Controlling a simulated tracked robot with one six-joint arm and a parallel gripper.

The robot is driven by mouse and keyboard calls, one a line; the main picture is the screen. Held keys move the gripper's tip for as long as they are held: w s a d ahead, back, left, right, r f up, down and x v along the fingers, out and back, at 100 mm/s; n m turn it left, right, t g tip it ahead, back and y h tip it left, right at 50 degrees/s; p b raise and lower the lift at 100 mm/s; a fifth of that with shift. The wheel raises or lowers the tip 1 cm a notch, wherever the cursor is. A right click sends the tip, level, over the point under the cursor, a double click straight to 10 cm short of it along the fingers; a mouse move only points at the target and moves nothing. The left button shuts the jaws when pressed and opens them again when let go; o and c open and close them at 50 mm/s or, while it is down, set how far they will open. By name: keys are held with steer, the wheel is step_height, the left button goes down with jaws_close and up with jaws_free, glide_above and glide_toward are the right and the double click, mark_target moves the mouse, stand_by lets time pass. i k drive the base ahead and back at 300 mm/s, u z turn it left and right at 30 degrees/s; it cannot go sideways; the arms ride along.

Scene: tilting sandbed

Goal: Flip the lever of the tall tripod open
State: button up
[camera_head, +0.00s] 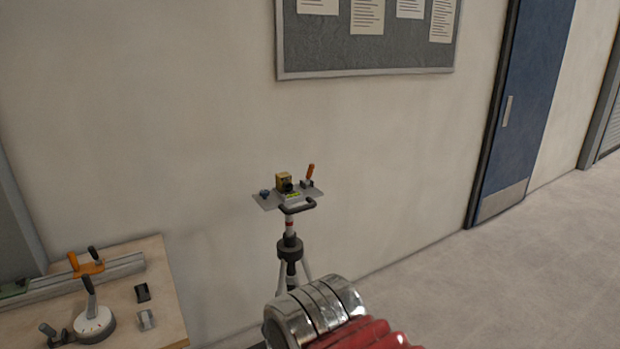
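At the plate's right end an orange-handled lever (310,172) stands up, nearly upright. My arm, silver and red, rises from the bottom edge and hides the lower part of the tripod. My gripper is not in view.
A wooden bench (155,300) at the lower left carries a dial with a dark handle (94,320), an orange clamp (86,265) on a rail, and small switches. A notice board (365,50) hangs on the wall. Open floor (500,290) lies to the right, before a blue door (528,100).

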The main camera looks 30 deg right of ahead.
mark_target(311, 167)
steer(key=z, duration=0.4)
steer(key=i, duration=1.2)
steer(key=u, duration=0.3)
